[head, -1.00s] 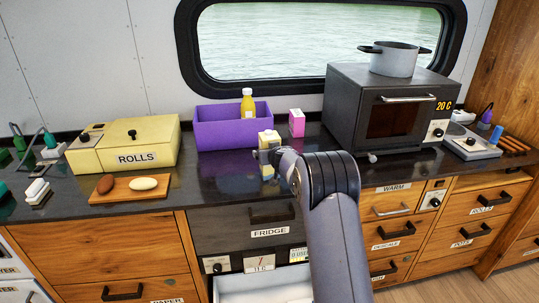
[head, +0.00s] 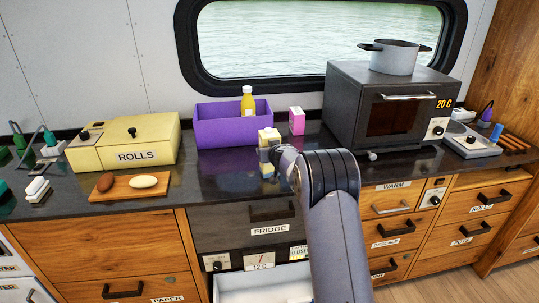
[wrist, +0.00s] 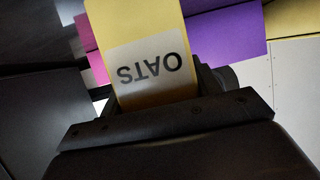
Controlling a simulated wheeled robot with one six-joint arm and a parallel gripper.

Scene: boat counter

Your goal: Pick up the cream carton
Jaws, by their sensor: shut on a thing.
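My gripper (head: 268,155) is shut on a yellow carton (head: 269,135) in front of the purple bin. In the wrist view the carton (wrist: 137,22) stands between the fingers, and its pale label reads OATS, upside down in the picture. Part of the carton is hidden behind my gripper in the head view. A small gap below it is hard to judge. A pink carton (head: 297,122) stands on the counter, right of the held carton and apart from it. I cannot read its label.
The purple bin (head: 212,135) holds a yellow bottle (head: 247,106). A dark oven (head: 375,105) with a pot (head: 393,57) on top stands to the right. A ROLLS box (head: 125,145) and a board (head: 130,190) are left. An open drawer (head: 260,283) juts out below.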

